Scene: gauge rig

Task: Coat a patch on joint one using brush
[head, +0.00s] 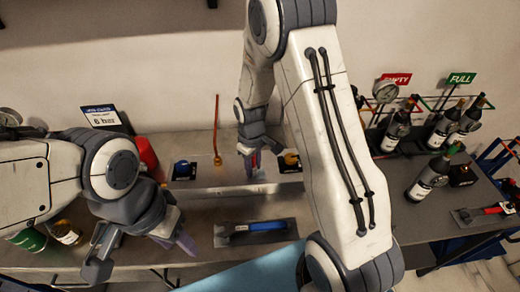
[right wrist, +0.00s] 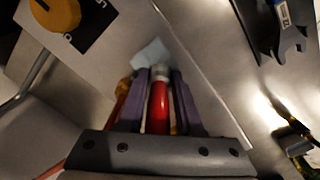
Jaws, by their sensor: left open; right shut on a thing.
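My right gripper (head: 252,168) points down at the raised metal ledge at the bench's middle. In the right wrist view its purple fingers (right wrist: 158,100) are shut on the brush, with a red handle (right wrist: 158,108) and silver ferrule (right wrist: 160,72). A pale blue-white piece (right wrist: 150,52) shows past the ferrule; I cannot tell whether it is bristles or a patch, or whether they touch. A thin copper-coloured pipe (head: 217,130) with a brass fitting at its foot stands left of my right gripper. I cannot tell which joint is joint one. My left gripper (head: 140,252) is open and empty over the front left.
A blue knob (head: 182,170) and a yellow knob (head: 290,161) flank the pipe. A blue-handled tool (head: 262,227) lies in front. A green can (head: 28,239) and a jar (head: 66,232) stand left. Several dark bottles (head: 428,178) stand right, near EMPTY and FULL signs (head: 461,78).

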